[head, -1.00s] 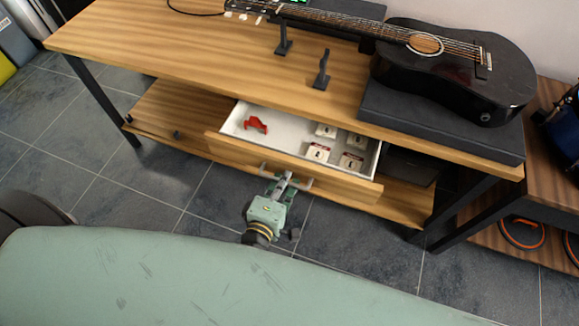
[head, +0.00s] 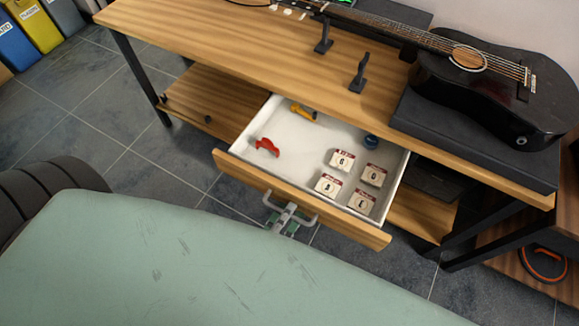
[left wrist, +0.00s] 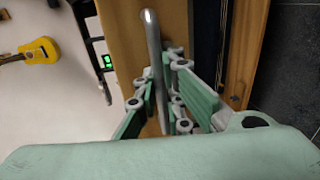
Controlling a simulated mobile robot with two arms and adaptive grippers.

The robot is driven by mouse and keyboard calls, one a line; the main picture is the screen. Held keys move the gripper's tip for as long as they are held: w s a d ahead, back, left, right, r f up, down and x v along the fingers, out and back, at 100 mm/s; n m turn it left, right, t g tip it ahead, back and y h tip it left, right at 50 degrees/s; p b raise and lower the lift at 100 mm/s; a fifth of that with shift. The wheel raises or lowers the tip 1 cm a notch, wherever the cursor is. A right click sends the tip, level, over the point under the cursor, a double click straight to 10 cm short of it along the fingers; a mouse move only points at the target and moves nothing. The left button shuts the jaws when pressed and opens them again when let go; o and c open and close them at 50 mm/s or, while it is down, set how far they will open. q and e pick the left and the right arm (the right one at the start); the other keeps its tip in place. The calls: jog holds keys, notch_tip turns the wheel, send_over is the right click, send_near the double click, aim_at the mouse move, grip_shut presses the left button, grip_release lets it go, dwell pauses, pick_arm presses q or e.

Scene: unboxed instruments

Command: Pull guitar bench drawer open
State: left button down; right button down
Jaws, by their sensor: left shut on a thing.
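The bench drawer (head: 232,164) is pulled well out from under the wooden bench top (head: 200,40). Its wooden front carries a metal bar handle (head: 311,222). My left gripper (head: 287,215) is shut on the handle near its middle. In the left wrist view the handle (left wrist: 152,40) runs between the fingers of the left gripper (left wrist: 164,95). Inside the drawer lie a red tool (head: 267,147), a yellow item (head: 302,112), a small blue item (head: 370,142) and several small labelled packets (head: 343,160). My right gripper is not in view.
A black guitar (head: 490,90) lies on a dark case on the bench top. Two small black stands (head: 358,75) stand beside it. A lower shelf (head: 215,105) and dark bench legs (head: 140,80) flank the drawer. Coloured bins (head: 35,25) stand far left.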

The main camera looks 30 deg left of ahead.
pick_arm(q)
jog(key=c, duration=2.1)
grip_release()
jog(key=shift+s, duration=0.15)
jog(key=v, duration=1.1)
jog(key=shift+s, duration=0.35)
